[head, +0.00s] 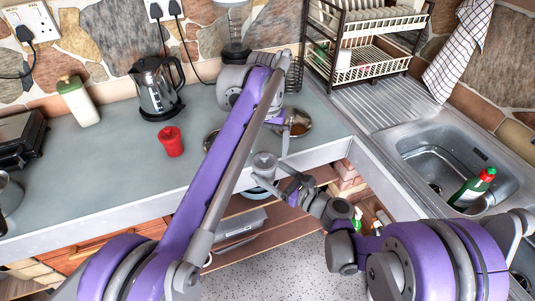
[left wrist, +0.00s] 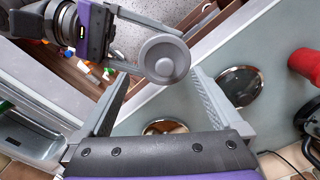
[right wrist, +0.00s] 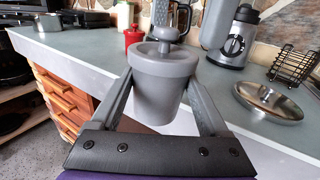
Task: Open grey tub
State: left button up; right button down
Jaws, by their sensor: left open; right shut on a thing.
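The grey tub (right wrist: 163,95) is a tapered pot with its round lid (right wrist: 165,52) on top and a knob (right wrist: 167,32) in the lid's middle. It stands upright between the fingers of my right gripper (right wrist: 160,88), which is shut on its body. In the head view the tub (head: 265,162) is held near the counter's front edge. My left gripper (left wrist: 160,76) is open above the tub. In the left wrist view the lid (left wrist: 165,60) shows from above, just beyond the fingertips and apart from them. In the head view my left arm partly hides the left gripper.
The counter (head: 110,165) bears a red pot (head: 171,142), a kettle (head: 157,88), a blender (head: 236,45) and a metal lid (right wrist: 268,101). A dish rack (head: 370,55) and a sink (head: 450,165) are at the right. Shelves lie below the counter edge.

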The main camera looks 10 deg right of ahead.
aim_at(269, 160)
pick_arm(q)
jog(key=shift+f, duration=1.65)
jog(key=shift+d, duration=0.1)
jog(key=shift+s+d, duration=0.1)
jog(key=c, duration=1.5)
pick_arm(e)
jog(key=shift+a+r, duration=0.1)
pick_arm(q)
jog(key=shift+r, duration=0.15)
jog(key=shift+r, duration=0.15)
grip_shut()
jog(key=shift+r, duration=0.15)
jog(key=shift+a+r, duration=0.15)
jog(key=shift+r, duration=0.35)
jog(key=shift+a+r, duration=0.15)
jog(key=shift+r, duration=0.35)
